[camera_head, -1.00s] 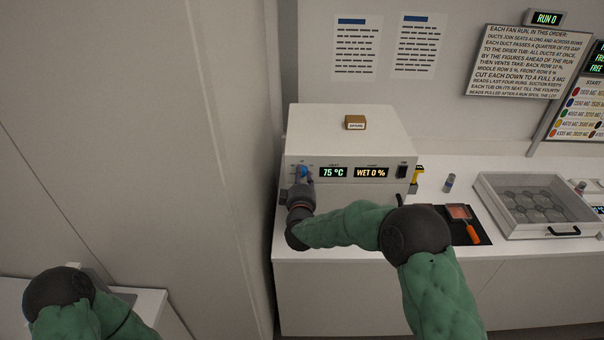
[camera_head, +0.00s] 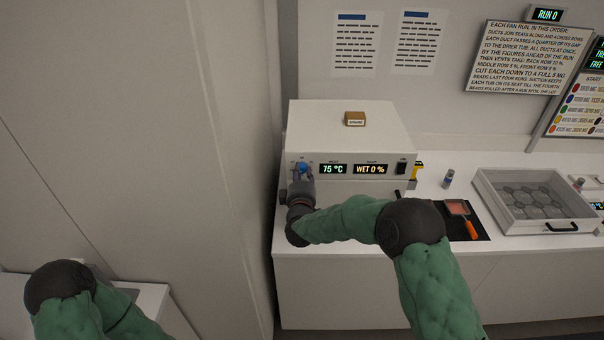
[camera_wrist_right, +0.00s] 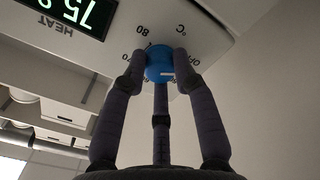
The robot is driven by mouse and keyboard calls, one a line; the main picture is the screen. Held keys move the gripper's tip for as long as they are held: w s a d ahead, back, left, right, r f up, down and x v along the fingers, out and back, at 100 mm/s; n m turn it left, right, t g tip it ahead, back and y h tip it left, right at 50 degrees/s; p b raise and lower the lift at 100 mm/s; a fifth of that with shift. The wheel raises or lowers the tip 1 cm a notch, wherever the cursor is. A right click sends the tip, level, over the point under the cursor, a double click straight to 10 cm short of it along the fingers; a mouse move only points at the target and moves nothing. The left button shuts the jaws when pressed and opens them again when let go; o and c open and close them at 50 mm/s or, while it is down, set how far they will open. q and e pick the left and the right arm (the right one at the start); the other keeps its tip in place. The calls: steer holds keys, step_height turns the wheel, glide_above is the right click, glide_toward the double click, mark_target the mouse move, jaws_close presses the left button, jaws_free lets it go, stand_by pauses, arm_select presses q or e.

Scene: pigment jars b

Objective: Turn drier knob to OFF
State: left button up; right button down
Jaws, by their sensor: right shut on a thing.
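The drier (camera_head: 345,131) is a white box on the counter with a blue knob (camera_head: 303,168) at the left of its front panel. Its displays read 75 °C and WET 0 %. My right gripper (camera_head: 302,178) reaches the panel and is shut on the knob. In the right wrist view the blue knob (camera_wrist_right: 159,64) sits between the fingertips of my right gripper (camera_wrist_right: 160,68). A white mark shows on the knob, and OFF and 80 are printed around it. The fingers hide part of the dial. My left arm shows at the lower left, its gripper out of sight.
A small brown block (camera_head: 355,118) sits on the drier. To the right are a dark mat with an orange-handled tool (camera_head: 470,228), a small jar (camera_head: 448,178) and a clear-lidded tray (camera_head: 508,221). A tall grey panel (camera_head: 235,150) stands close on the left.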

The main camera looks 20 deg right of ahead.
steer(key=c, duration=1)
jaws_free()
steer(key=shift+a, duration=0.1)
steer(key=v, duration=1.2)
steer(key=s+a+f+m+g+y+b, duration=0.1)
steer(key=s+f+m+g+y+b, duration=0.2)
steer(key=f, duration=1.2)
steer(key=s+a+f+m+g+y+b, duration=0.1)
steer(key=s+a+f+g+y+b, duration=0.2)
steer(key=f, duration=1.1)
steer(key=s+a+f+m+g+y+b, duration=0.1)
steer(key=s+f+m+g+b, duration=0.1)
steer(key=s+f, duration=0.5)
steer(key=s+a+f+m+g+y+b, duration=0.1)
steer(key=s+f+m+g+b, duration=0.2)
steer(key=s+f+g, duration=0.2)
steer(key=s+a+f+m+g+y+b, duration=0.1)
steer(key=s+f+m+g+b, duration=0.1)
steer(key=s+f, duration=0.8)
steer(key=shift+s+f+m+g+b, duration=0.15)
steer(key=shift+s+m+g+b, duration=0.35)
steer(key=shift+s+g, duration=0.75)
